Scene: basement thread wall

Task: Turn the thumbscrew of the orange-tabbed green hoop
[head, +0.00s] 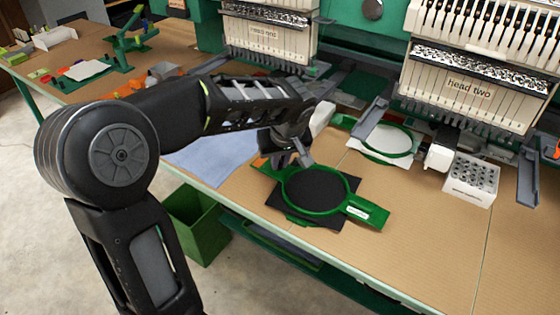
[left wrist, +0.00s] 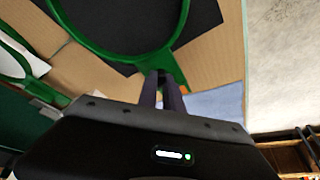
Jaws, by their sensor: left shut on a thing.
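The green hoop (head: 345,178) lies flat on the table with black cloth (head: 316,192) in its ring. An orange tab (head: 260,162) shows at its left end, and a white label (head: 358,211) at its right end. My left gripper (head: 291,160) points down at the hoop's far left edge, beside the orange tab. In the left wrist view its fingers (left wrist: 162,92) are close together at the end of the hoop (left wrist: 130,54), shut on the thumbscrew there. The thumbscrew itself is hidden between the fingers. My right gripper is not in view.
A second green hoop with white cloth (head: 388,139) lies behind. A white holed block (head: 471,180) stands to the right, below the machine heads (head: 470,85). Blue cloth (head: 215,152) lies left of the hoop. A green bin (head: 197,228) stands below the table edge. The front right table (head: 430,245) is clear.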

